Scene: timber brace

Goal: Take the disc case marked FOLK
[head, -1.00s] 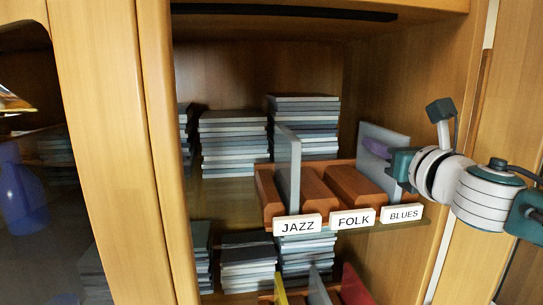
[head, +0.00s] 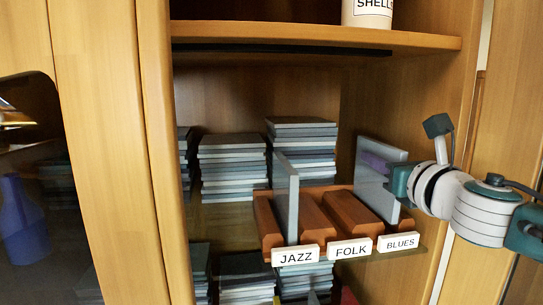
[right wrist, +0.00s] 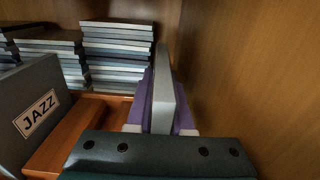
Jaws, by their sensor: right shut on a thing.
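A three-slot wooden rack (head: 268,238) stands on the shelf, with plates JAZZ (head: 295,255), FOLK (head: 351,249) and BLUES (head: 398,242) along its front. A grey case (head: 286,205) stands upright behind JAZZ; its JAZZ label (right wrist: 42,113) shows in the right wrist view. The slot behind FOLK looks empty. My right gripper (head: 376,161) is shut on a pale grey case (head: 368,190) behind BLUES, with its purple fingers (right wrist: 147,108) on both sides. No marking shows on the held case, and its lower edge is hidden. My left gripper is not in view.
Stacks of disc cases (head: 232,168) stand behind and left of the rack, with more stacks (head: 246,280) below. The cabinet's right wall (right wrist: 250,80) is close beside the held case. Above are a shelf board (head: 320,35) and a SHELLS jar (head: 367,12).

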